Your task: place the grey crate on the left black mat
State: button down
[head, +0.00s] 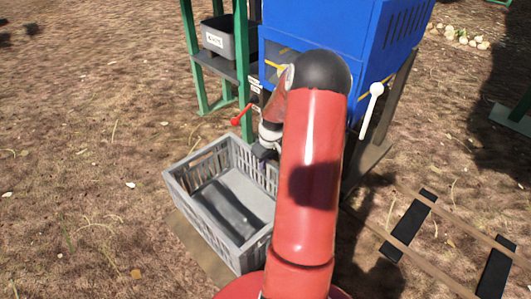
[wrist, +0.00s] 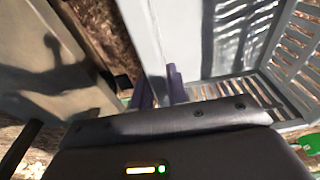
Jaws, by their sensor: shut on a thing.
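The grey crate (head: 180,187) is an open, slatted box at the lower middle of the head view, standing over a brown board (head: 204,252). My gripper (head: 262,153) is at the crate's far right wall, partly hidden behind my red arm. In the wrist view the purple fingers (wrist: 162,88) are shut on the crate's light grey wall (wrist: 157,35), one on each side. The crate's slatted inside (wrist: 295,45) fills the right of that view. The left black mat (head: 408,226) lies to the right in the head view, bare, between brown rails.
A second black mat (head: 495,268) lies further right, also bare. A blue machine (head: 325,35) with a white lever (head: 373,95) and a red lever (head: 241,115) stands behind. A small grey bin (head: 218,40) sits on the green-framed shelf. The ground at left is open.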

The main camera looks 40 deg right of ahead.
jog(key=shift+f+b, duration=0.5)
jog(key=shift+f, duration=2.1)
jog(key=c, duration=1.4)
grip_release()
jog(key=shift+o, duration=0.2)
